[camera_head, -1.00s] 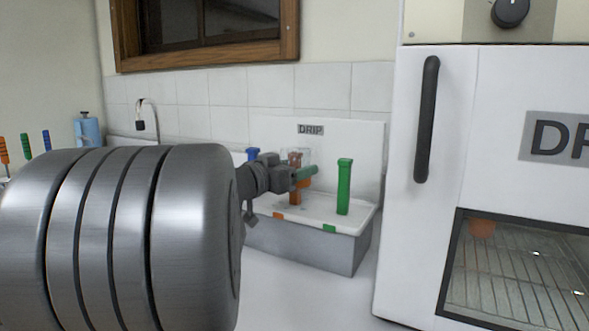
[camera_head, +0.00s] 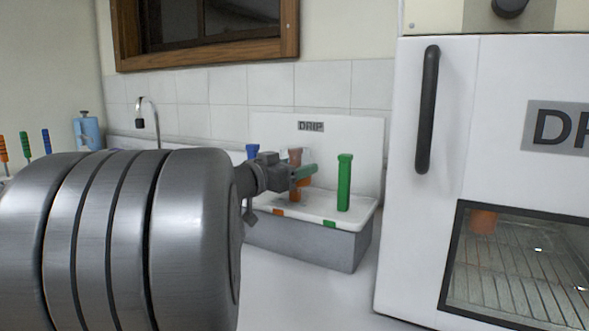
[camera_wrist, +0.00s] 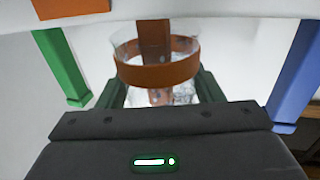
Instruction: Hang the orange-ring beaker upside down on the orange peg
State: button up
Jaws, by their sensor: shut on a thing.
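My gripper (camera_wrist: 160,90) is shut on the glass beaker (camera_wrist: 180,93), with a green finger on each side. The beaker's orange ring (camera_wrist: 158,72) is clear in the wrist view, which shows the rack upside down. The orange peg (camera_wrist: 154,36) shows above the ring and through the glass; I cannot tell for sure whether it is inside the beaker or behind it. In the head view my gripper (camera_head: 303,172) is at the orange peg (camera_head: 295,193), and the beaker is mostly hidden there.
The white drip rack (camera_head: 357,211) also carries a green peg (camera_head: 344,183) at right and a blue peg (camera_head: 252,152) at back left. A white oven (camera_head: 400,200) stands to the right. A tap (camera_head: 145,105) and blue bottle (camera_head: 88,132) are at left.

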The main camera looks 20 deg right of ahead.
jog(key=shift+f, duration=0.15)
jog(key=o, duration=1.1)
jog(key=shift+c, duration=0.2)
jog(key=shift+a, duration=0.1)
jog(key=v, duration=1.3)
jog(key=shift+s+a, duration=0.25)
jog(key=x, duration=1.4)
jog(key=shift+a, duration=0.1)
